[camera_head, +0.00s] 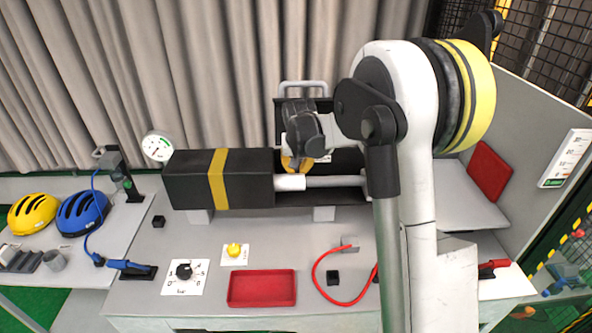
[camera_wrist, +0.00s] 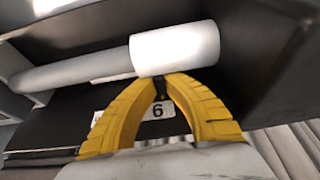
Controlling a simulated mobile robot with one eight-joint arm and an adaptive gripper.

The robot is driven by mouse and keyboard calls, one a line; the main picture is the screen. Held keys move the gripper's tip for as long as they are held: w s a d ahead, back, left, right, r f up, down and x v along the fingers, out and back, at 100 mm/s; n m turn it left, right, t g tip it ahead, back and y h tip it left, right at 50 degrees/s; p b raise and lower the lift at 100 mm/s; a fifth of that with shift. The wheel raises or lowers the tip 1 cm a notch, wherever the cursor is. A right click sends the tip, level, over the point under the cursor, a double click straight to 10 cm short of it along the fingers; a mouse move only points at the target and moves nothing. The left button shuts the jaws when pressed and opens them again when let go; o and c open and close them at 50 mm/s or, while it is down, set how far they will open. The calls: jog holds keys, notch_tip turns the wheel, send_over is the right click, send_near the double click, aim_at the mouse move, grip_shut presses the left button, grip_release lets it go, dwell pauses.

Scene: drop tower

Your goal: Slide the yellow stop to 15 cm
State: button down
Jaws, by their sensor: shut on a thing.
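My gripper (camera_head: 292,164) is at the black housing in the middle of the bench, just above the white sleeve (camera_head: 290,182) on the light rod (camera_head: 335,181). In the wrist view, my gripper's yellow fingers (camera_wrist: 161,84) close together on a small dark piece (camera_wrist: 160,88), right beside the white sleeve (camera_wrist: 175,48). A label reading 6 (camera_wrist: 157,112) shows between the fingers. I cannot make out a separate yellow stop; my fingers may hide it. A yellow band (camera_head: 218,178) rings the black block (camera_head: 190,180) to the left.
A round gauge (camera_head: 158,146) stands at the left. A red tray (camera_head: 262,288), a yellow knob (camera_head: 234,250), a black dial (camera_head: 184,271) and a red hose (camera_head: 318,283) are on the bench front. Two helmets (camera_head: 34,213) (camera_head: 83,213) lie on the left table. My arm hides the right middle.

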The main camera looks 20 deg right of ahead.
jog(key=b, duration=0.1)
send_over(316, 185)
jog(key=shift+s+f, duration=0.1)
jog(key=shift+a, duration=0.15)
jog(key=c, duration=1.5)
grip_release()
jog(key=shift+d, duration=0.25)
jog(key=shift+o, duration=0.2)
jog(key=shift+a, duration=0.1)
jog(key=shift+r, duration=0.25)
jog(key=v, duration=1.1)
jog(key=shift+r, duration=0.35)
